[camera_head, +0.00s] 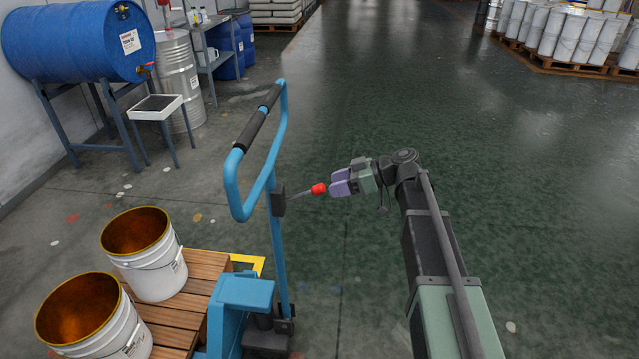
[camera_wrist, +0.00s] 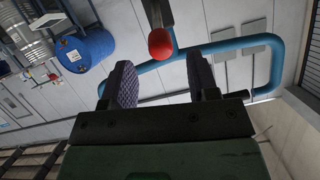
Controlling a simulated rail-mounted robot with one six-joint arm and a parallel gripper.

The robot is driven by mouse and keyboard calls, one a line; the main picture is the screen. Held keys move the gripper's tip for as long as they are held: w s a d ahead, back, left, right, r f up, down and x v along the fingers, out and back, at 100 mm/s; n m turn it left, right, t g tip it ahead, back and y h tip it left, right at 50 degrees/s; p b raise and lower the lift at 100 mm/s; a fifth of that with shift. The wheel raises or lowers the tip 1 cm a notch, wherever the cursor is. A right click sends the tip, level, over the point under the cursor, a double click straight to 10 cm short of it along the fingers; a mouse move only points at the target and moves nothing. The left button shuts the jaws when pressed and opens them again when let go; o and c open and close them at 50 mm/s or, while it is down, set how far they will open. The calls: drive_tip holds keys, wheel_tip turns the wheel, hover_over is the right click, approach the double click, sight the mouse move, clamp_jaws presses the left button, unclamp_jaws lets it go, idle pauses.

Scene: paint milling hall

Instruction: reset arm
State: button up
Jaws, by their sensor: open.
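My gripper (camera_head: 337,183) is open and empty in mid-air, pointing left at the blue pallet truck's handle post. Its two purple-grey fingers also show in the wrist view (camera_wrist: 162,78), apart with nothing between them. A red knob (camera_head: 319,188) on a dark lever sits just off the fingertips. In the wrist view the knob (camera_wrist: 160,44) lies beyond the tips, near the middle of the gap. I cannot tell whether it touches a finger. The blue handle loop (camera_head: 231,190) with a black grip stands left of my gripper.
Two open white pails (camera_head: 155,283) stand on a wooden pallet (camera_head: 185,310) at lower left. A blue drum (camera_head: 70,42) lies on a stand at upper left, a small tray table (camera_head: 155,107) below its tap. Pale drums (camera_head: 565,35) stand on pallets at upper right. The floor right of the handle is clear.

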drive_tip(key=v, duration=0.4)
drive_tip(key=shift+p, duration=0.35)
drive_tip(key=s+d+f+m+h+p, duration=0.2)
drive_tip(key=s+m+h, duration=0.4)
drive_tip(key=s, duration=0.4)
drive_tip(key=s+d+f+m+g+h+p, duration=0.1)
drive_tip(key=s+d+f+m+h, duration=0.3)
drive_tip(key=s+m, duration=0.5)
drive_tip(key=s+d+h+p, duration=0.1)
drive_tip(key=s+d+h, duration=0.1)
drive_tip(key=h, duration=0.1)
drive_tip(key=shift+h+p, duration=0.3)
drive_tip(key=shift+p, duration=0.05)
